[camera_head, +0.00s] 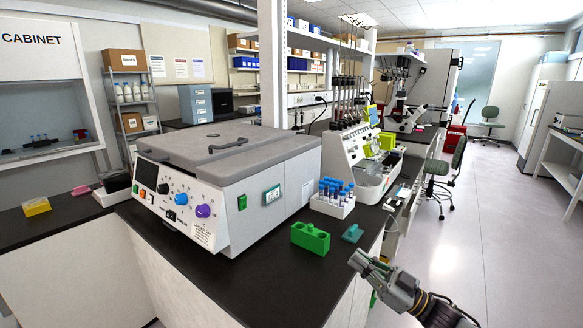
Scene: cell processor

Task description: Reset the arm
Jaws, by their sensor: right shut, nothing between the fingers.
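My right gripper (366,266) shows at the lower right of the head view, with its arm coming in from the bottom right. It is shut and empty, in front of the bench's right edge and apart from everything on the bench. My left gripper is not in the head view. The cell processor (225,185), a large grey and white machine with a closed lid and coloured knobs, stands on the black bench (265,285).
A green block (310,238), a teal piece (353,233) and a white rack (332,207) of blue-capped tubes sit near the bench's right edge. A white instrument (352,160) stands behind them. The floor (480,240) to the right is open.

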